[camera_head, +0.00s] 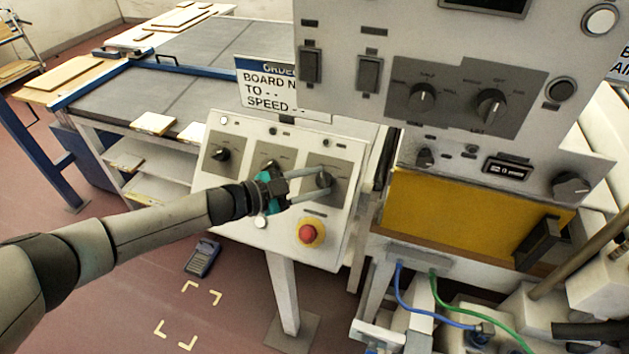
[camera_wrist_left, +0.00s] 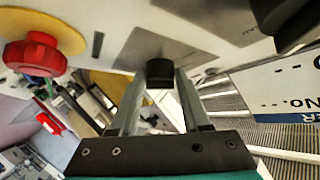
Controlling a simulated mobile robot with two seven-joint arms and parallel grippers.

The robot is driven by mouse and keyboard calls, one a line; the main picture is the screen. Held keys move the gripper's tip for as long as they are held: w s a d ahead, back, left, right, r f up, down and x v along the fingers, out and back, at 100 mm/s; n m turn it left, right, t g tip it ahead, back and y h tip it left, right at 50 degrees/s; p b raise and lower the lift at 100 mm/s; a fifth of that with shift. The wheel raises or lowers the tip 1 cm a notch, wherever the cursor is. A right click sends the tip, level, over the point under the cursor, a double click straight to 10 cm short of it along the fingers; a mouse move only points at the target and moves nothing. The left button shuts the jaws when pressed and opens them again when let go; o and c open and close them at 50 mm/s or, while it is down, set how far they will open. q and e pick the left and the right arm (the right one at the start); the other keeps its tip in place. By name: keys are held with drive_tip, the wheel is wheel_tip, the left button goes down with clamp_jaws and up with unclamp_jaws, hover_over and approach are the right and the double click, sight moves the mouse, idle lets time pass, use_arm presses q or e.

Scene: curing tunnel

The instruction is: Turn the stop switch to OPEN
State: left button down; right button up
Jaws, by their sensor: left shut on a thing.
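A small slanted control panel (camera_head: 237,190) on a post carries three dark rotary knobs in a row. My left gripper (camera_head: 322,186) reaches in from the left and is shut on the right-hand knob (camera_head: 324,179), one finger on each side. In the left wrist view the same dark knob (camera_wrist_left: 160,72) sits between the tips of the two grey fingers (camera_wrist_left: 160,88). The lettering around the knob is too small to read, so I cannot tell its marked position. My right gripper is not visible.
A red mushroom button (camera_head: 307,234) on a yellow base sits just below the held knob; it also shows in the left wrist view (camera_wrist_left: 35,55). A sign (camera_head: 267,88) stands behind the panel. A larger control cabinet (camera_head: 340,103) stands to the right.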

use_arm(q)
drive_tip(key=shift+w+r, duration=0.1)
drive_tip(key=shift+c, duration=1.9)
unclamp_jaws()
drive_tip(key=v, duration=1.5)
